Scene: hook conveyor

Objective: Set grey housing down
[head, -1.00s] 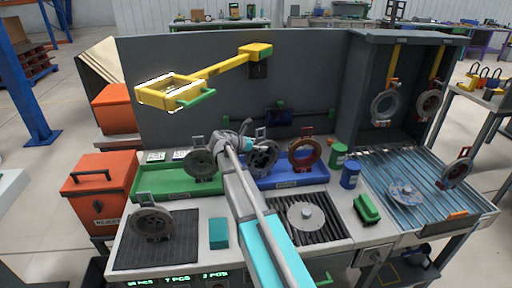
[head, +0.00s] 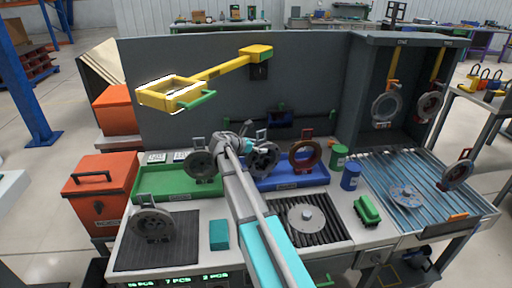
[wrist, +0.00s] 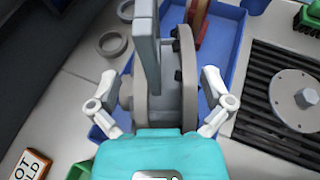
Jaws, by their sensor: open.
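A grey housing (head: 263,158) with an upright handle stands at the left end of the blue tray (head: 318,178). In the wrist view this grey housing (wrist: 181,88) stands between the two spread fingers of my gripper (wrist: 160,78), with a visible gap at the right finger. My gripper (head: 243,143) is open in the head view, and my arm hides part of the tray edge there. Another grey housing (head: 201,164) stands in the green tray (head: 160,185). A further grey housing (head: 152,223) stands on the black mat (head: 185,253).
A red housing (head: 305,155) stands beside the grey one in the blue tray. A dark grate with a silver disc (head: 306,218), a teal block (head: 219,235), a green brush (head: 367,209) and cans (head: 351,176) lie to the front and right. A yellow frame (head: 172,94) overhangs the left.

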